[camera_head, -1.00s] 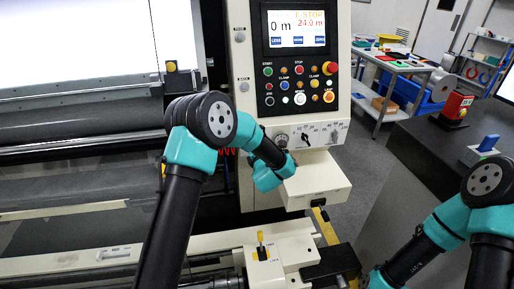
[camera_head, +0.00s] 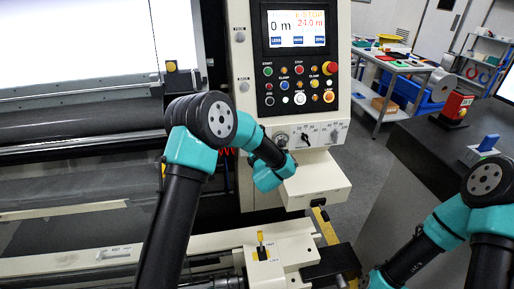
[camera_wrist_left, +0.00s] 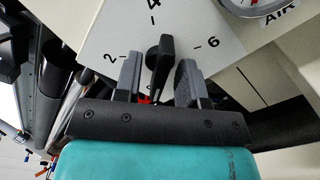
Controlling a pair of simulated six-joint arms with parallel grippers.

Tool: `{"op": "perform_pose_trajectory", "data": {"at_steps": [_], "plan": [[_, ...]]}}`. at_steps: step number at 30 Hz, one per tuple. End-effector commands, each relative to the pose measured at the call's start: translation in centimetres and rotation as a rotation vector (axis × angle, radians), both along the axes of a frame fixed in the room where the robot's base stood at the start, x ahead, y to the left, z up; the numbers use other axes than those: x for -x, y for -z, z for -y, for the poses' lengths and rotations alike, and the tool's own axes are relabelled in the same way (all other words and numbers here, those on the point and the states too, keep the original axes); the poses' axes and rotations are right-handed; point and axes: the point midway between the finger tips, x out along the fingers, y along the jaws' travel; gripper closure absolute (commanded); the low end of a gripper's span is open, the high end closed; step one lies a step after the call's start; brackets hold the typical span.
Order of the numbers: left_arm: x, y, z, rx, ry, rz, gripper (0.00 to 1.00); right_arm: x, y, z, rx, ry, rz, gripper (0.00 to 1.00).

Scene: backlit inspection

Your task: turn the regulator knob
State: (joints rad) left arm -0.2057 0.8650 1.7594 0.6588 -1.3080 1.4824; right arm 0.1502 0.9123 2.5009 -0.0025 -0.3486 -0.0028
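The regulator knob (camera_wrist_left: 161,52) is a black lever-shaped knob on a pale plate, in the left wrist view. The plate bears the numbers 2, 4 and 6, and the upper end of the knob points close to the 4. My left gripper (camera_wrist_left: 157,78) has one grey finger on each side of the knob, with visible gaps between, so it is open around it. In the head view, my left arm reaches the lower control panel and hides its fingers and this knob. My right arm is at the lower right, its gripper out of view.
A gauge marked AIR (camera_wrist_left: 253,5) is right of the knob. In the head view, the panel carries a screen (camera_head: 296,28), several push buttons and a black rotary switch (camera_head: 305,140). A cream box (camera_head: 316,182) juts out below. A dark cabinet (camera_head: 440,150) stands right.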

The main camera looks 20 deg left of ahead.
Motion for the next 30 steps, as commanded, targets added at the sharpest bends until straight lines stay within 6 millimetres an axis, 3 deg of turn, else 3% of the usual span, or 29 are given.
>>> {"op": "perform_pose_trajectory", "data": {"at_steps": [5,11,30], "plan": [[0.2,0.0,0.1,0.000,0.000,0.000,0.63,0.0,0.0,0.0,0.000,0.000,0.000,0.57],[1.8,0.0,1.0,0.000,0.002,-0.002,0.63,0.0,0.0,0.0,0.000,0.000,0.000,0.57],[12.5,0.0,6.3,-0.002,0.004,-0.001,0.63,0.0,0.0,0.0,0.000,0.000,0.000,0.57]]}}
